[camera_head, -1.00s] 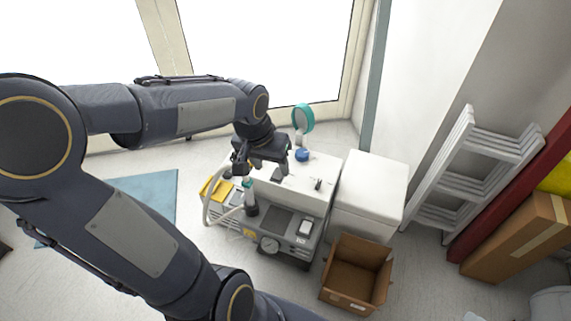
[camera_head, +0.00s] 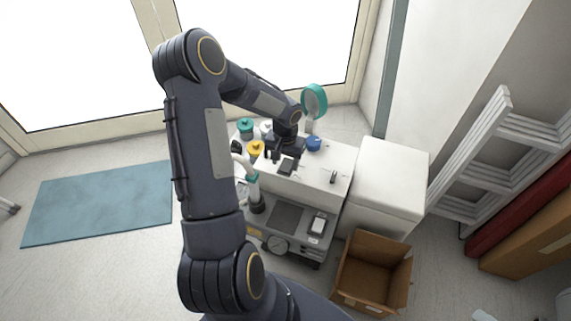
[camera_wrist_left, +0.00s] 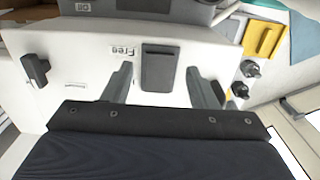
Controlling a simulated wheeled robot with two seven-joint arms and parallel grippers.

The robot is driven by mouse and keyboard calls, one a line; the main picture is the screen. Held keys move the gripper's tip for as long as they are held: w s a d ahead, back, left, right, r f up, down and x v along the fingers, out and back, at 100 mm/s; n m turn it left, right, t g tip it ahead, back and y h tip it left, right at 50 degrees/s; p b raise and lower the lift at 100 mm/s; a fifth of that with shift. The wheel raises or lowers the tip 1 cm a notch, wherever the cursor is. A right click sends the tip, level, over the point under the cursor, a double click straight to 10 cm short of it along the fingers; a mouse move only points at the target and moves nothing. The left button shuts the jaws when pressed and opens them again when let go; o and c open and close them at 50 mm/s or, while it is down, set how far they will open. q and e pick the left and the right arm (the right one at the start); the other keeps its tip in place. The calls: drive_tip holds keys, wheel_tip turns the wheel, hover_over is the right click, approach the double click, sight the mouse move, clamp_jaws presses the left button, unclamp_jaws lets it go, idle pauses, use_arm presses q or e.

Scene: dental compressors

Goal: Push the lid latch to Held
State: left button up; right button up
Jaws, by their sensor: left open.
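The dark grey, flat lid latch (camera_wrist_left: 160,70) sits on the white top of the compressor (camera_wrist_left: 75,50). The label "Free" is printed next to it in the left wrist view; I cannot read "Held". My left gripper (camera_wrist_left: 158,85) is open, with one finger on each side of the latch and a gap to both; I cannot tell its height above the top. In the head view the left gripper (camera_head: 284,156) is over the rear part of the compressor top (camera_head: 312,181), beside the latch (camera_head: 287,166). The right gripper is not in view.
A small black handle (camera_wrist_left: 36,69) stands on the same top. A white cabinet (camera_head: 385,190) and an open cardboard box (camera_head: 370,275) stand to the right.

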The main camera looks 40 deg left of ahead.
use_arm(q)
drive_tip(key=shift+f, duration=0.75)
drive_tip(key=c, duration=1)
drive_tip(key=shift+w+r+g+p, duration=0.2)
drive_tip(key=shift+r+g+p, duration=0.25)
drive_tip(key=shift+p, duration=0.45)
drive_tip(key=shift+w+f+g+p, duration=0.1)
drive_tip(key=shift+f+g+p, duration=0.05)
drive_tip(key=shift+g+p, duration=0.2)
drive_tip(key=shift+w+a+f+g+h, duration=0.1)
drive_tip(key=shift+w+g+h, duration=0.05)
drive_tip(key=shift+g+h, duration=0.4)
